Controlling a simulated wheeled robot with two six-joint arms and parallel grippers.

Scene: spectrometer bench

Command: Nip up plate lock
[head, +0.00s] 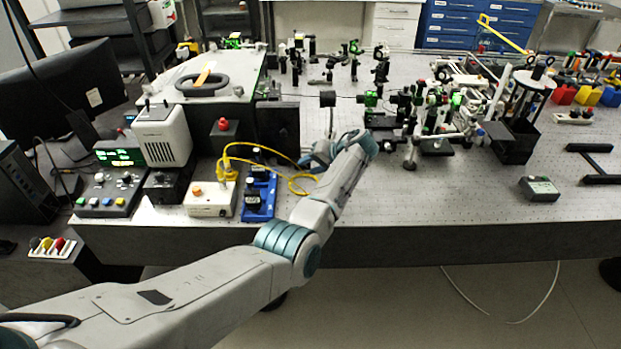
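My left arm reaches in from the lower left and over the front edge of the optical table (455,205). Its wrist bends back to the left, and my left gripper (318,156) is low near the tabletop, partly hidden behind the wrist. I cannot tell whether its fingers are open or shut, or whether they touch anything. A black post-mounted part (327,99) stands just behind the gripper. I cannot make out a plate lock for certain; it may be hidden by the arm or too small to see. My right gripper is not in view.
A yellow cable (298,185) loops close to the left gripper. A blue tray (260,196) and a white box (210,198) stand to its left. Crowded optics (436,120) stand to its right. The front right tabletop is mostly clear around a small dark box (539,189).

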